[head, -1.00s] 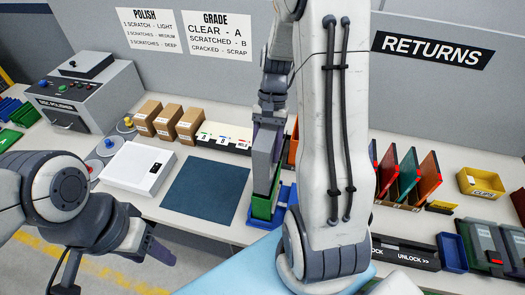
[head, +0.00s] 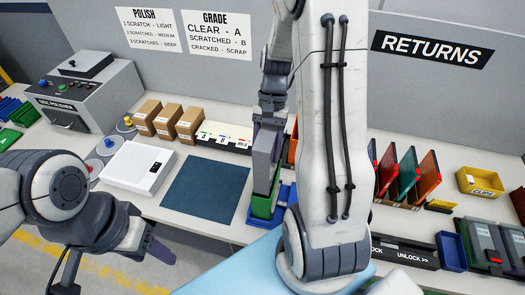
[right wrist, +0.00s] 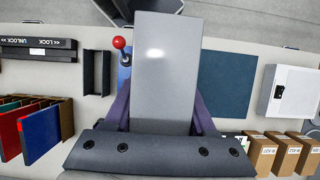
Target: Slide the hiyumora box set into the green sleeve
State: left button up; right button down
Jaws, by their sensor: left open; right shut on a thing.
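The hiyumora box set is a grey upright box (head: 265,152). My right gripper (head: 269,122) is shut on its upper part. The green sleeve (head: 263,205) stands upright in a blue holder (head: 285,194), directly below the box. The box's lower end meets the sleeve's top; I cannot tell whether it is inside the mouth. In the right wrist view the box (right wrist: 166,65) fills the middle between the purple fingers and hides the sleeve. My left gripper (head: 160,252) is open and empty at the lower left, off the table's front edge.
A blue-grey mat (head: 207,190) and a white case (head: 138,168) lie left of the sleeve. Brown cartons (head: 168,122) stand behind them. Upright coloured cases (head: 408,172) and a lock fixture (head: 404,252) are to the right. My right arm hides part of the table.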

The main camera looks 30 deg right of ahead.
jog(key=shift+f+b, duration=3.65)
jog(key=shift+f, duration=2.05)
jog(key=shift+c, duration=0.7)
grip_release()
jog(key=shift+o, duration=0.7)
notch_tip(320, 180, up, 8)
jog(key=p, duration=0.7)
jog(key=shift+p, duration=0.3)
